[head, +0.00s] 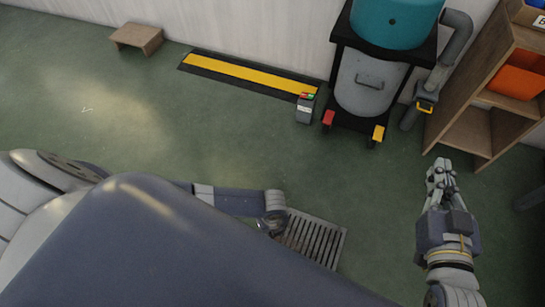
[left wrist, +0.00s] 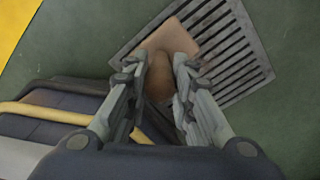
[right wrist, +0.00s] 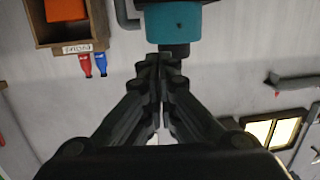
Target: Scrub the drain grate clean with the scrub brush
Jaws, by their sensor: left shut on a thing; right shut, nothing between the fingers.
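The drain grate (head: 328,240) is a slotted grey metal grate in the green floor, partly covered by my body and left arm in the head view. In the left wrist view the grate (left wrist: 243,58) shows behind the scrub brush (left wrist: 172,40), a tan block with a rounded handle. My left gripper (left wrist: 158,75) is shut on the brush handle. The brush head lies over the grate's near-left part; I cannot tell if its bristles touch, as they are hidden. My right gripper (head: 438,172) is shut and empty, above the floor right of the grate.
A teal and grey machine (head: 372,80) on a black wheeled stand is by the wall, with a wooden shelf (head: 475,120) to its right. A yellow-black floor strip (head: 250,75), a small grey box (head: 305,108) and a wooden step (head: 137,38) line the wall. The floor between is clear.

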